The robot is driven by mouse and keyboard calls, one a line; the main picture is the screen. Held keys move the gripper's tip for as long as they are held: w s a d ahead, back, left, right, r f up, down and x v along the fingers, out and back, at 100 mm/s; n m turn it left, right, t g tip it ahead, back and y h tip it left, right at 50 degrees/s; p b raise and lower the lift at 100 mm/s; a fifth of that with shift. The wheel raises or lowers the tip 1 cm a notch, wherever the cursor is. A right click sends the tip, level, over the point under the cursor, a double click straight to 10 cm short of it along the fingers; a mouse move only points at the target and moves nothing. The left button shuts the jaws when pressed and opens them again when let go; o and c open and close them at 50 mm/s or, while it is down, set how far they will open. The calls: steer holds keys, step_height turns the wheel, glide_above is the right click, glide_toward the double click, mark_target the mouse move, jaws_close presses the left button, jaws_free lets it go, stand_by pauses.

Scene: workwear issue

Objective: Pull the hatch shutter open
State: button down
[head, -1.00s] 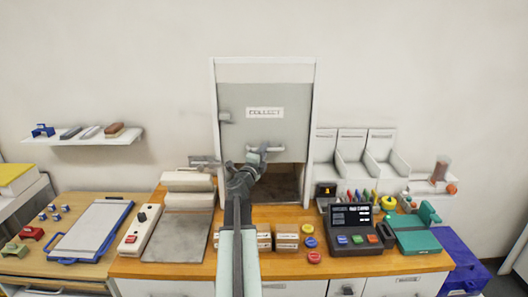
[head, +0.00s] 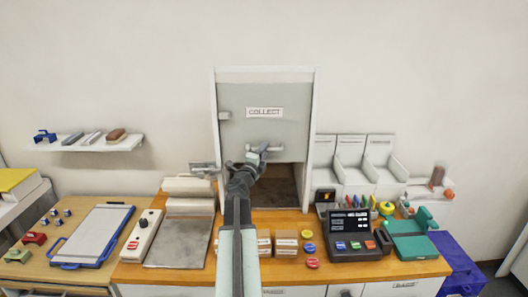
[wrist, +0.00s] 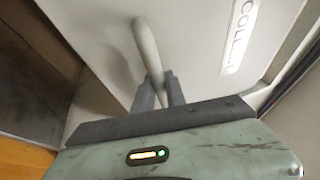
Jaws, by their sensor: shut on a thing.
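The hatch shutter (head: 285,135) is a grey panel with a "COLLECT" label, set in a white frame (head: 311,130) on the wall. It stands partly raised, with a dark opening (head: 275,190) below its lower edge. A pale bar handle (head: 278,146) is on the lower part of the shutter. My gripper (head: 256,158) is at the left part of this handle. In the wrist view, the two grey fingers (wrist: 160,90) are closed about the pale handle (wrist: 147,45), with the shutter face (wrist: 190,40) close behind.
The wooden counter (head: 225,270) below holds small boxes (head: 286,241), a dark till-like device (head: 352,235), a green tool (head: 412,235) and a grey mat (head: 180,243). White bins (head: 350,160) stand right of the hatch. A shelf (head: 90,145) is at left. The wall above the hatch is clear.

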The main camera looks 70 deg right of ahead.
steer(key=shift+r, duration=0.85)
steer(key=shift+f, duration=0.2)
steer(key=c, duration=1.6)
jaws_free()
steer(key=shift+c, duration=0.2)
steer(key=shift+a, duration=0.15)
steer(key=a+f+b, duration=0.1)
steer(key=a, duration=0.6)
steer(key=shift+a+f, duration=0.2)
steer(key=shift+a, duration=0.05)
steer(key=shift+w, duration=0.1)
